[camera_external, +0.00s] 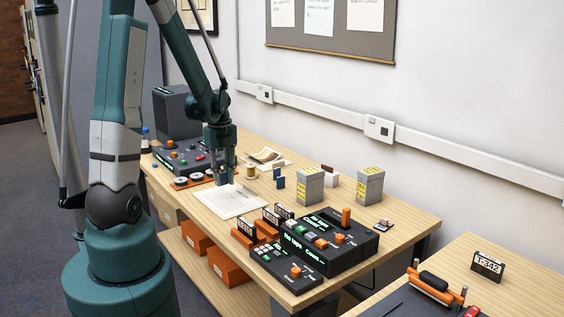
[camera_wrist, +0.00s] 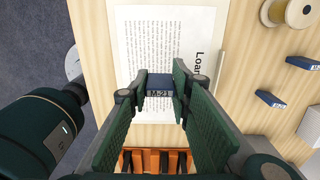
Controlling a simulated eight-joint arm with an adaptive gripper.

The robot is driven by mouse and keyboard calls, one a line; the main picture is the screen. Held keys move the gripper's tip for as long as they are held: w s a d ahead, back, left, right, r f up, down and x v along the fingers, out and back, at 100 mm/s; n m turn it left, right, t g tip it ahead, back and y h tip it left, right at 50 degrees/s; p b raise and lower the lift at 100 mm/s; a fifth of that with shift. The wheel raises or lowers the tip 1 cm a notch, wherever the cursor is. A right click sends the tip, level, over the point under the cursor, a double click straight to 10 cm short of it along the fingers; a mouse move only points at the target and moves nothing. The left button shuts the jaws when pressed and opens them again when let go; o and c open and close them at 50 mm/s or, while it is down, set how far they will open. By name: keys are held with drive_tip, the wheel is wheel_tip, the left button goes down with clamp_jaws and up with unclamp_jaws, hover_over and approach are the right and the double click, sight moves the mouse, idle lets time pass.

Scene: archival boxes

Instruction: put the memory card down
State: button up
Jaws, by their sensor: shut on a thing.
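My gripper (camera_wrist: 160,90) is shut on a small dark blue memory card (camera_wrist: 160,86) labelled M-21, held between its green pads. In the wrist view the card is over a printed sheet headed "Loan" (camera_wrist: 165,40); I cannot tell how high above it. In the external view my gripper (camera_external: 222,181) points down at the far end of that sheet (camera_external: 232,203), and the card is too small to make out clearly. Two other blue cards, one upper (camera_wrist: 302,63) and one lower (camera_wrist: 270,99), are on the wood to the right in the wrist view.
An orange slotted rack (camera_wrist: 155,160) is at the bottom of the wrist view. A thread spool (camera_wrist: 291,12) is at upper right. Black consoles (camera_external: 325,240) stand on the table's near part, and grey boxes (camera_external: 311,187) stand towards the wall.

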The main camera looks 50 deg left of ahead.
sight(223, 173)
drive_tip(key=shift+f, duration=0.55)
drive_tip(key=shift+f+b, duration=0.5)
drive_tip(key=shift+f, duration=1.6)
drive_tip(key=shift+f, duration=0.15)
drive_tip(key=o, duration=0.8)
drive_tip(key=shift+r, duration=0.2)
drive_tip(key=shift+r+p, duration=1.1)
drive_tip(key=shift+r, duration=4.9)
